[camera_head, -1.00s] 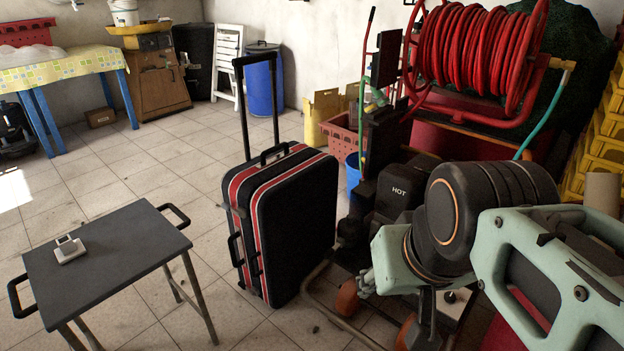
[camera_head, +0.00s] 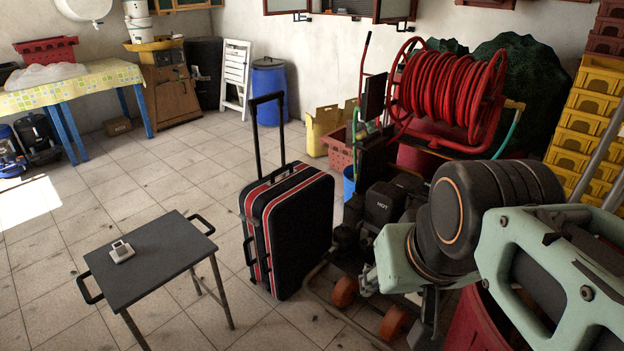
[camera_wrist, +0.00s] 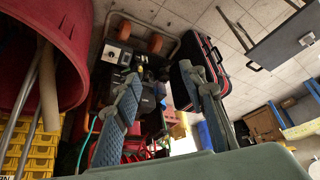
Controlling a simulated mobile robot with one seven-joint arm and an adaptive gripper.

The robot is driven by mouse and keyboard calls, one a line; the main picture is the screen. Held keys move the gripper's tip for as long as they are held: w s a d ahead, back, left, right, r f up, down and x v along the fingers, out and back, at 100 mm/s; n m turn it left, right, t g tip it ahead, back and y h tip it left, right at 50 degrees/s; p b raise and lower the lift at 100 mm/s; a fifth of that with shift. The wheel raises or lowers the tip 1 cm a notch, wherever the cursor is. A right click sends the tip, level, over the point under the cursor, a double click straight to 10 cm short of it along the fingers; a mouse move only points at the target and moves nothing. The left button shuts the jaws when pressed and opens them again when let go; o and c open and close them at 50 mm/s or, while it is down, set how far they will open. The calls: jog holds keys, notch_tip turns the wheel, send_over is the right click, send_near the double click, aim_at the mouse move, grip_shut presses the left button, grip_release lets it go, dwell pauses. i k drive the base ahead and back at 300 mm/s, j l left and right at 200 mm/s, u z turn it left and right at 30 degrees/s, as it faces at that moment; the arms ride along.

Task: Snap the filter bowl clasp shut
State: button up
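A small light-grey hinged piece (camera_head: 122,254) sits on a dark folding table (camera_head: 168,258) at the lower left of the head view. Part of it stands up from its flat base. It may be the clasp, but it is too small to tell. I cannot make out a filter bowl in either view. My gripper (camera_wrist: 160,76) shows in the wrist view with its two fingers spread apart and nothing between them. In the head view my arm fills the lower right, well away from the table.
A black suitcase (camera_head: 290,235) with red stripes stands between the table and my arm. A pressure washer (camera_head: 385,203) marked HOT and a red hose reel (camera_head: 450,90) are behind my arm. Yellow crates (camera_head: 580,120) are stacked at right.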

aim_at(328, 252)
jog(key=i+j+z, duration=0.2)
jog(key=i+j, duration=0.55)
jog(key=i, duration=0.1)
